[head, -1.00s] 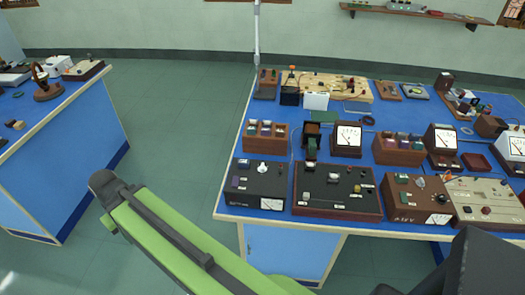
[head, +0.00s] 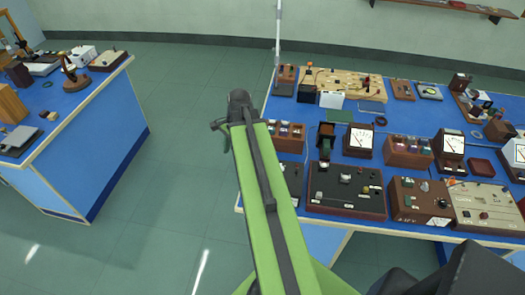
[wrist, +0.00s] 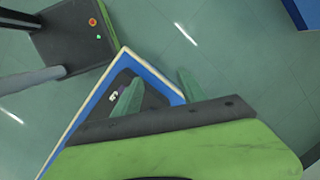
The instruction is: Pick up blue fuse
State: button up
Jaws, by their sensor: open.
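I cannot make out the blue fuse for certain in either view. On the right bench, a brown box with small coloured pieces on top (head: 289,132) stands left of the meters. A similar brown box (head: 408,151) stands further right. The pieces are too small to tell apart. My gripper (wrist: 160,92) is open, its two green fingers apart with nothing seen between them. In the wrist view it is over the bench corner, where a dark instrument box (wrist: 152,100) shows partly behind a finger. In the head view my arm hides part of the bench's left end.
The blue-topped right bench (head: 397,126) is crowded with instruments, including a meter (head: 358,141) and a black panel box (head: 345,190). A second blue bench (head: 84,98) stands at the left. Green floor (head: 178,160) lies clear between them.

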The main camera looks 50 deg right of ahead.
jog(key=s+d+r+m+t+p, duration=0.1)
jog(key=s+d+r+m+p, duration=0.1)
jog(key=s+d+r+m, duration=0.4)
jog(key=s+d+r+m+t+p, duration=0.1)
jog(key=s+d+r+m+p, duration=0.15)
jog(key=s+d+m, duration=0.4)
jog(key=shift+n+g, duration=0.3)
jog(key=shift+n, duration=0.55)
jog(key=w+b+x, duration=0.1)
jog(key=b+x, duration=0.3)
jog(key=d+b+x, duration=0.1)
jog(key=b+x, duration=0.3)
jog(key=x, duration=0.1)
jog(key=w+d+b+x, duration=0.1)
jog(key=b+x, duration=0.3)
jog(key=shift+w+a+f, duration=0.1)
jog(key=shift+w+f, duration=0.05)
jog(key=shift+w, duration=0.25)
jog(key=b+x, duration=0.5)
jog(key=shift+s+a, duration=0.15)
grip_shut()
